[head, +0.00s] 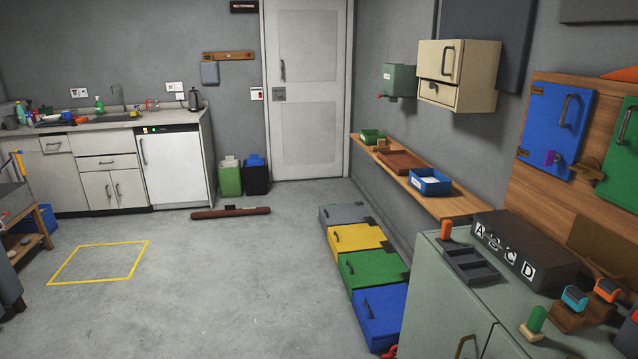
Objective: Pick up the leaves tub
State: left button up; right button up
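No tub can be read as the leaves tub; labels are too small to read. A small green open tub (371,136) with a pale label stands at the far end of the wooden wall shelf (450,203). A blue open tub (429,187) with a pale label and white contents stands nearer on the same shelf. A brown tray (401,161) lies between them, with a small tan block (381,144) beside the green tub. Neither of my grippers shows in the head view.
A grey-green cabinet (437,306) fills the right foreground, with several items on top. Low coloured boxes (372,269) line the right wall below the shelf. A brown bar (231,213) lies on the floor. Open floor includes a yellow-taped rectangle (66,283).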

aim_at(369, 137)
jog(key=i+j+u, duration=0.3)
jog(key=i, duration=0.25)
jog(key=i+j+u, duration=0.3)
jog(key=i, duration=0.25)
jog(key=i+l+u, duration=0.1)
jog(key=i+u, duration=0.15)
jog(key=i, duration=0.3)
jog(key=i+j+z, duration=0.15)
jog(key=i+z, duration=0.35)
jog(key=i+j+z, duration=0.3)
jog(key=i+z, duration=0.2)
jog(key=i+j+z, duration=0.75)
jog(key=j+z, duration=0.2)
jog(key=j, duration=0.2)
jog(key=i+j+z, duration=0.15)
jog(key=j+z, duration=0.35)
jog(key=j, duration=0.2)
